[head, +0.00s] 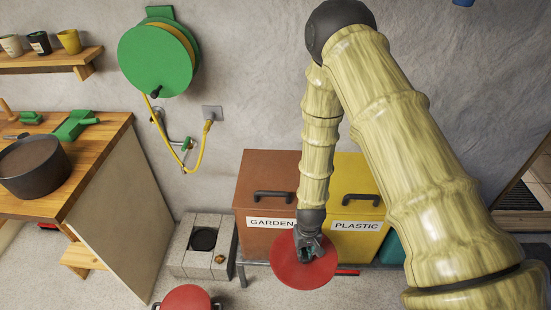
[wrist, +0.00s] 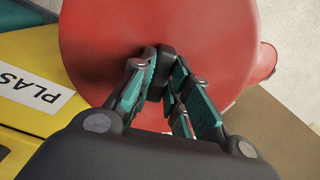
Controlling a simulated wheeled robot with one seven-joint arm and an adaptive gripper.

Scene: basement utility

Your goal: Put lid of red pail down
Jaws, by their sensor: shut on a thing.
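The red lid (head: 288,273) is a round disc held in the air in front of the brown and yellow bins in the head view. My gripper (head: 307,250) is above the lid and shut on its dark central knob. A round red thing with dark side fittings, seemingly the red pail (head: 187,298), stands at the bottom edge of the head view, cut off by the frame.
The brown GARDEN bin (head: 270,180) and yellow PLASTIC bin (head: 358,183) stand behind the lid. A grey block stand (head: 187,262) with a dark round opening is to its left. A wooden bench (head: 108,140) holds a dark pot (head: 35,175). Floor shows between bench and stand.

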